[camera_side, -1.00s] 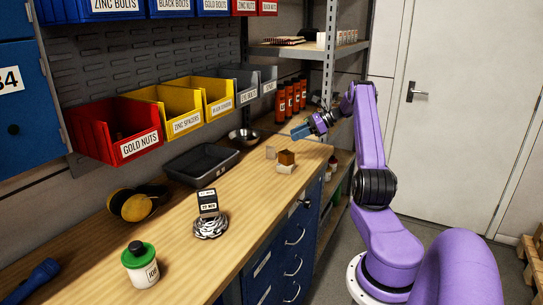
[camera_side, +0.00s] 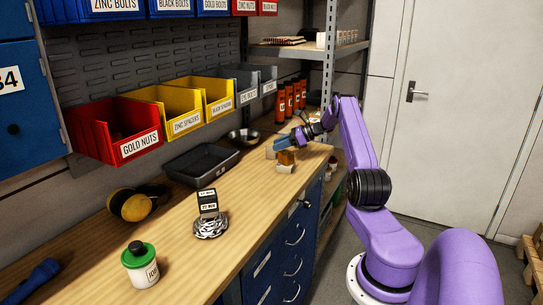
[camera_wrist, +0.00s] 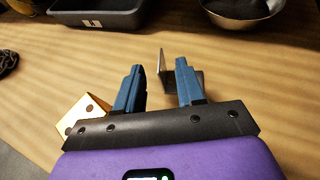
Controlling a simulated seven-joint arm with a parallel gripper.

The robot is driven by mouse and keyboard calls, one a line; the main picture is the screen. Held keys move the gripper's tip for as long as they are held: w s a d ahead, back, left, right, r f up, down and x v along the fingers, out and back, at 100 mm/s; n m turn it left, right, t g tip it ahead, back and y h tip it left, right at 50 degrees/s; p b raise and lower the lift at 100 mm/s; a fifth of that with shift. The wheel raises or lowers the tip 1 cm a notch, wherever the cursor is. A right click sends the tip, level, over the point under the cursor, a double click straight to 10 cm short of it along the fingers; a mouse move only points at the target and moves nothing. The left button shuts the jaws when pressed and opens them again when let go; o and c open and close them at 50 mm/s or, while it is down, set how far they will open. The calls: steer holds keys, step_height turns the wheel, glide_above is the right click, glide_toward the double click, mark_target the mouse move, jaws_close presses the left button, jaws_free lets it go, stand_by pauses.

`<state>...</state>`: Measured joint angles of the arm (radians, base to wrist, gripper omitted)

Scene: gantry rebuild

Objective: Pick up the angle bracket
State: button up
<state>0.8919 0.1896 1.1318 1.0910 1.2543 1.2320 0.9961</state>
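The angle bracket is a small grey metal L-shape. In the wrist view the angle bracket (camera_wrist: 162,61) stands on the bench with one plate upright, just ahead of and partly between my fingertips; its lower part is partly hidden by the right finger. In the side view the angle bracket (camera_side: 270,153) is a small pale plate at the far part of the bench. My gripper (camera_side: 281,144) has blue fingers and hangs low over the bench beside it. In the wrist view my gripper (camera_wrist: 158,72) is open, with nothing clasped between its fingers.
A gold-brown block with holes (camera_wrist: 84,113) is close by the left finger; it also shows in the side view (camera_side: 286,157). A black tray (camera_side: 202,164) and a metal bowl (camera_side: 244,136) lie toward the wall bins. Red-orange bottles (camera_side: 289,98) stand behind.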

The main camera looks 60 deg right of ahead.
mark_target(268, 159)
steer(key=shift+x, duration=2.75)
steer(key=shift+r, duration=0.1)
jaws_close()
